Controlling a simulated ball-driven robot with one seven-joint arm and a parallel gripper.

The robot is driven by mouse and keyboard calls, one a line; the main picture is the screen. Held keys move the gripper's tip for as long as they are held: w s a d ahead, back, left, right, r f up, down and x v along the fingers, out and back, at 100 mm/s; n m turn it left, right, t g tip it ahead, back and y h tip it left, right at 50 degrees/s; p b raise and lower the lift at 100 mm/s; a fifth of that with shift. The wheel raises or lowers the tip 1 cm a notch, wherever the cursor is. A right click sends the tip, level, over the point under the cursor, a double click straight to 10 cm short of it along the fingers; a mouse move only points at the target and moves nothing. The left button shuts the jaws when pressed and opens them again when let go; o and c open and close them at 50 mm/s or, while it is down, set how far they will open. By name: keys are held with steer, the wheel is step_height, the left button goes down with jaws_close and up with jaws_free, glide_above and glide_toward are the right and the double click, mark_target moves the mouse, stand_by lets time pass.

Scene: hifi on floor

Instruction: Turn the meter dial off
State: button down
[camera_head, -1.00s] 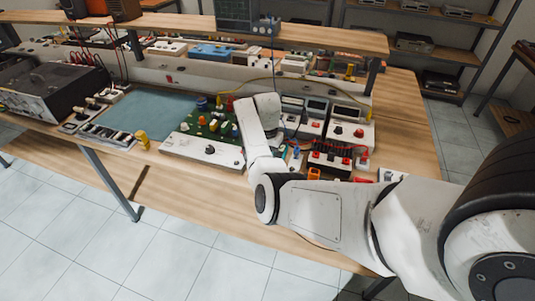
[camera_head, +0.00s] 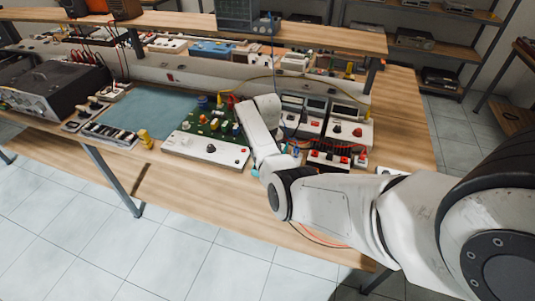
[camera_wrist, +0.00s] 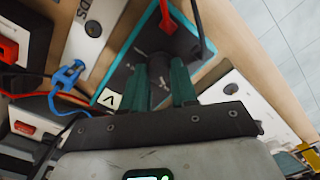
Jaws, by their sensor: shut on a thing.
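The meter (camera_wrist: 118,72) is a teal-edged box with a dark face and a "V" mark at one corner. It fills the middle of the wrist view and lies tilted in the picture. Its dark round dial (camera_wrist: 158,85) stands between the two green fingers of my gripper (camera_wrist: 160,70). The gripper is shut on the dial, with a finger on either side. The dial's pointer position is not readable. In the head view my arm hides most of the meter and the fingertips; a small teal edge (camera_head: 255,172) shows beside my wrist.
A red and a black lead rise from the meter's far side. A blue clip (camera_wrist: 68,76) with wires lies left of it. A white knob panel (camera_head: 205,149) and green circuit board (camera_head: 212,124) stand left of my arm; several white instruments (camera_head: 347,130) stand right.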

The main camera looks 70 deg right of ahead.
steer(key=n, duration=0.5)
steer(key=shift+r+n+p, duration=0.1)
steer(key=shift+n+p, duration=0.25)
steer(key=shift+n, duration=0.05)
stand_by(0.4)
steer(key=c, duration=0.9)
jaws_free()
steer(key=shift+o, duration=0.2)
step_height(320, 180, up, 11)
steer(key=b, duration=0.1)
